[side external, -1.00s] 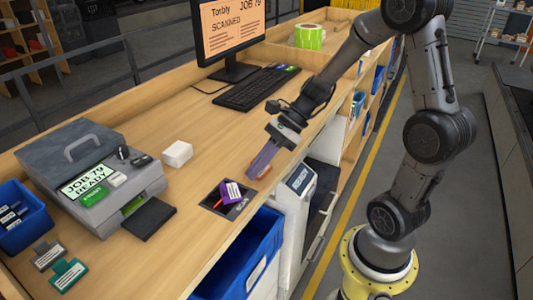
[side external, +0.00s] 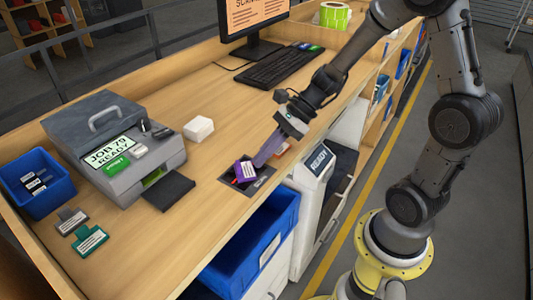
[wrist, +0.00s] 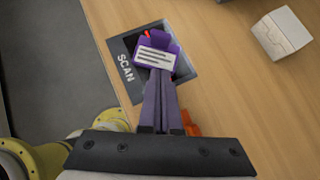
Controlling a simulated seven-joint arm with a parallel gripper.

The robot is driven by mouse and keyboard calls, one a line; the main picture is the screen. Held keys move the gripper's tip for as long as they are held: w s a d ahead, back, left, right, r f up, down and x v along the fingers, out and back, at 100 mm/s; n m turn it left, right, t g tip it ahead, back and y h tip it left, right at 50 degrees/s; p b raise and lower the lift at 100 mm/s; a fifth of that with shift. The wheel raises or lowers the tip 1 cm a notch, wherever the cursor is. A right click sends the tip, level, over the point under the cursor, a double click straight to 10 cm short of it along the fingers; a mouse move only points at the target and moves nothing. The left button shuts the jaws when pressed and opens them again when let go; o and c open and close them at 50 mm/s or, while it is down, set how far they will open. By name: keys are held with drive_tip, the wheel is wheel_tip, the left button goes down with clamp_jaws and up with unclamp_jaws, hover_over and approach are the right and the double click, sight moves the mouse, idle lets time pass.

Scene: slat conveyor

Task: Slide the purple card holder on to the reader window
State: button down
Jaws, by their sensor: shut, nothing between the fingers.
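The purple card holder (side external: 245,171), with a white label, lies on the dark reader window (side external: 262,183) set in the bench top. In the wrist view the holder (wrist: 156,54) covers much of the window (wrist: 184,78), whose SCAN lettering and a small red mark stay visible. Dark window surface shows on both sides of the holder. My gripper (side external: 258,163) is shut, with nothing between its long purplish fingers. In the wrist view its fingertips (wrist: 160,80) are at the holder's near edge and seem to touch it; the exact contact is hidden.
An orange object (wrist: 190,123) lies close beside my fingers. A white box (side external: 199,129) and the grey machine with a JOB 79 READY display (side external: 115,151) stand to the left. A blue bin (side external: 255,238) sits below the bench's front edge.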

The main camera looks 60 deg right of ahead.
drive_tip(key=v, duration=0.9)
drive_tip(key=shift+s+d+r, duration=0.1)
drive_tip(key=shift+d+r, duration=0.1)
drive_tip(key=shift+r, duration=0.05)
drive_tip(key=s+a+r+n+g+h, duration=0.1)
drive_tip(key=s+a+r+n+h, duration=0.1)
drive_tip(key=s+a+r+n, duration=0.5)
drive_tip(key=s+d+f+n+t+h, duration=0.2)
drive_tip(key=s+n+h, duration=0.3)
drive_tip(key=n, duration=1.1)
drive_tip(key=shift+s+d+f+n+h, duration=0.3)
drive_tip(key=shift+s+d+n+h, duration=0.1)
drive_tip(key=shift+s+d, duration=0.45)
